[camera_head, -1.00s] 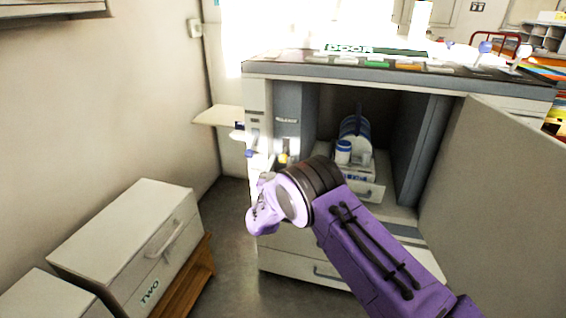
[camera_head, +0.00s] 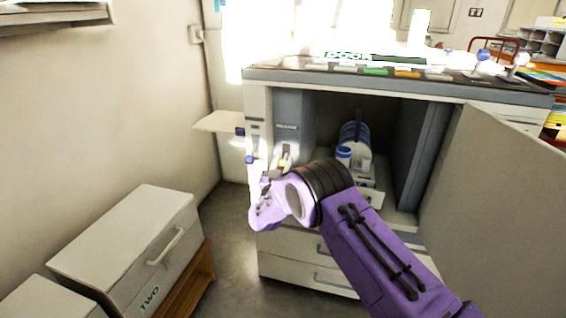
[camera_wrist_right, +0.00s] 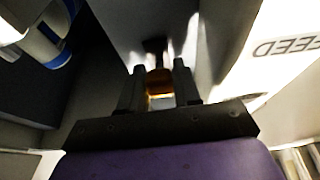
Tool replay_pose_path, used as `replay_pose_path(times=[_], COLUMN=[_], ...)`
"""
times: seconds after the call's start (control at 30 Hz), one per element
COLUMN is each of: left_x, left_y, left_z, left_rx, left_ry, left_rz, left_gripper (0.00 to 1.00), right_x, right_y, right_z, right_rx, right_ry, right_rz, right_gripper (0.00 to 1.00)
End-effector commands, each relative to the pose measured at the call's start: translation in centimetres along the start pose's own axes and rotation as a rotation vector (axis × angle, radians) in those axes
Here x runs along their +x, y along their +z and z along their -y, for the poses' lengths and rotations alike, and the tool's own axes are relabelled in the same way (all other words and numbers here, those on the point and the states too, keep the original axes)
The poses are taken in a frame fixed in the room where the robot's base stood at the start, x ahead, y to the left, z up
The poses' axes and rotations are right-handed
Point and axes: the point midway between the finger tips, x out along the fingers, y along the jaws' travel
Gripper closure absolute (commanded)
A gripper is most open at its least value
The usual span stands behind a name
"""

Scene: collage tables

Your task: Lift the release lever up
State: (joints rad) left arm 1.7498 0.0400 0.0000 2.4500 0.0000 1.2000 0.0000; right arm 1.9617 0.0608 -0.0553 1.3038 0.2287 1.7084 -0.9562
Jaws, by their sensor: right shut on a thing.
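The release lever shows in the right wrist view as a dark stem with an orange-yellow grip (camera_wrist_right: 160,82). My right gripper (camera_wrist_right: 160,88) has its two dark fingers on either side of this grip and is shut on it. The wrist hides the fingertips there. My left gripper is in neither view.
The lever is inside an open white cabinet (camera_head: 258,100), with its large door (camera_head: 480,190) swung out at right. A blue-and-white roll (camera_head: 356,140) stands inside. A white drawer unit marked TWO (camera_head: 120,235) stands at left. Floor between is clear.

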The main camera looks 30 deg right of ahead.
Motion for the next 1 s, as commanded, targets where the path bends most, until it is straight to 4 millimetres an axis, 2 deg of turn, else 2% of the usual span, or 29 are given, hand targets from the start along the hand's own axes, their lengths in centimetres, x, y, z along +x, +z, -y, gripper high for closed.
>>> replay_pose_path(times=[0.03, 0.2, 0.6, 0.8, 1.0], left_x=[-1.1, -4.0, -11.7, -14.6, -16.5], left_y=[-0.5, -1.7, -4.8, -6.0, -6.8], left_z=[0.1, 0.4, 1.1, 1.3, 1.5], left_rx=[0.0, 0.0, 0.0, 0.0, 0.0], left_ry=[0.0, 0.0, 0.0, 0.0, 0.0], left_rz=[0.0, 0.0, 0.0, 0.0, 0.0], left_gripper=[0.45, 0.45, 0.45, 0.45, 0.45], right_x=[0.1, 0.3, 0.8, 1.1, 1.3], right_y=[-0.6, -1.5, -3.1, -3.5, -3.5], right_z=[-0.1, 0.0, -0.1, 0.0, 0.0], right_rx=[-0.002, 0.0, 0.001, 0.002, 0.002], right_ry=[0.001, 0.0, 0.001, 0.001, 0.001], right_rz=[0.024, 0.133, 0.488, 0.643, 0.756], right_gripper=[0.98, 0.98, 0.98, 0.98, 0.98])
